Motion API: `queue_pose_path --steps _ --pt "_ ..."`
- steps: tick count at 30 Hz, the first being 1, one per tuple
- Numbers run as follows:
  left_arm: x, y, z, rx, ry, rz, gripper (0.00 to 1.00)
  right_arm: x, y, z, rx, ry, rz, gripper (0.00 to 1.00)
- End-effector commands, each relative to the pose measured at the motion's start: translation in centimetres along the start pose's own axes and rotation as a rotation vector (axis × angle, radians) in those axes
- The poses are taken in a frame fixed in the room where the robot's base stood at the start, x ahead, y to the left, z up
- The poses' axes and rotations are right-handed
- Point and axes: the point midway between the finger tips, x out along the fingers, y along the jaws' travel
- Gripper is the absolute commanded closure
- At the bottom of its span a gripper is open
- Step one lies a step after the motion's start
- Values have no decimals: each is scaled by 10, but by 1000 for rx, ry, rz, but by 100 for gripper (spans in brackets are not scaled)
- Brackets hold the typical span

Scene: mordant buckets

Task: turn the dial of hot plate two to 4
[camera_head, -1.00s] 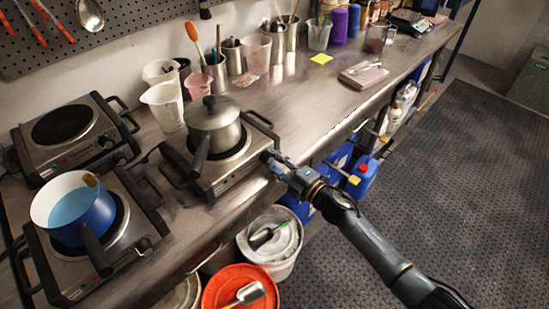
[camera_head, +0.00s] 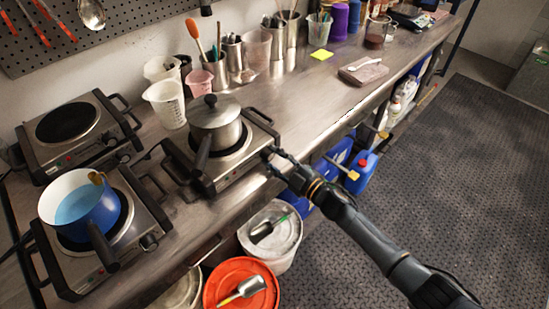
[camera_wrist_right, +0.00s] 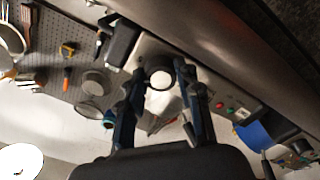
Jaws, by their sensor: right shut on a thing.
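A hot plate (camera_head: 207,186) with a steel pot (camera_head: 215,122) on it stands at the counter's front edge. My right gripper (camera_head: 273,153) is at the right end of its front panel. In the right wrist view, a round dial (camera_wrist_right: 161,77) sits between the two fingers of my right gripper (camera_wrist_right: 160,82), which is shut on it. A red and a green light show on the panel beside it. The dial's marks and the plate's number are not readable. In the head view the gripper hides the dial. My left gripper is not in view.
A second hot plate (camera_head: 145,242) with a blue pot (camera_head: 88,217) stands to the left, its handle reaching forward. An empty hot plate (camera_head: 98,151) is behind. Beakers and tool cups line the wall. Buckets, one with an orange lid (camera_head: 230,275), stand below the counter.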

Motion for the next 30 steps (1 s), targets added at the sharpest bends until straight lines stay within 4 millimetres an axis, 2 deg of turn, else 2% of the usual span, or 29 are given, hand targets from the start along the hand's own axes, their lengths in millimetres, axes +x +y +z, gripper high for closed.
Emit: queue_pose_path --steps 11,12,14,15,25,30 --pt "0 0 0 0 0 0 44 -1 -1 1 2 -3 -2 98" --pt "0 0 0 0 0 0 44 -1 -1 1 2 -3 -2 58" --pt "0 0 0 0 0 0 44 -1 -1 1 2 -3 -2 46" --pt "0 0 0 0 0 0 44 -1 -1 1 2 -2 -2 43" --pt "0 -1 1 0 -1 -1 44 -3 0 1 1 -1 -1 43" --pt "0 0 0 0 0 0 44 -24 -1 2 1 -2 -2 43"
